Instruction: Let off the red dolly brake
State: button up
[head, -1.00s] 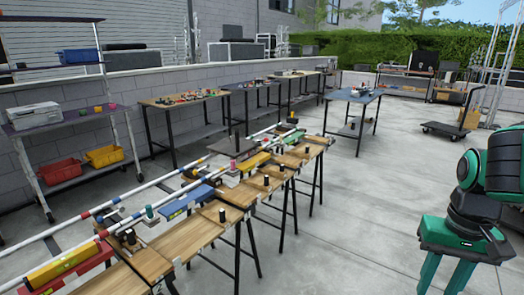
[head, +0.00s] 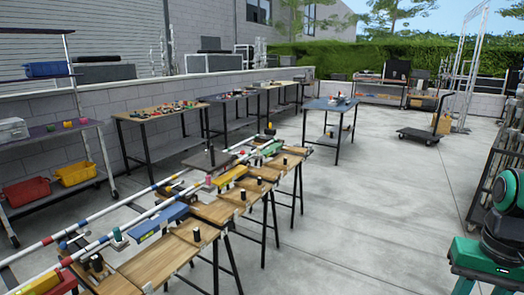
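The red dolly (head: 62,284) shows only in part at the bottom left corner of the head view, on the near end of the striped rails. The frame edge cuts it off, and I cannot make out its brake. My gripper (head: 482,290) is at the bottom right, far from the red dolly. Its two green fingers point down and stand apart, with nothing seen between them. Their tips are below the frame.
A blue dolly (head: 158,222), a yellow dolly (head: 230,178) and a green one stand farther along the rails. Wooden benches (head: 185,248) line them. A blue-topped table (head: 330,104) and a platform cart (head: 418,135) stand farther back. The concrete floor (head: 345,220) in the middle is clear.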

aim_at(242, 152)
jog(key=z, duration=0.3)
jog(key=i, duration=1.85)
jog(key=u, duration=0.4)
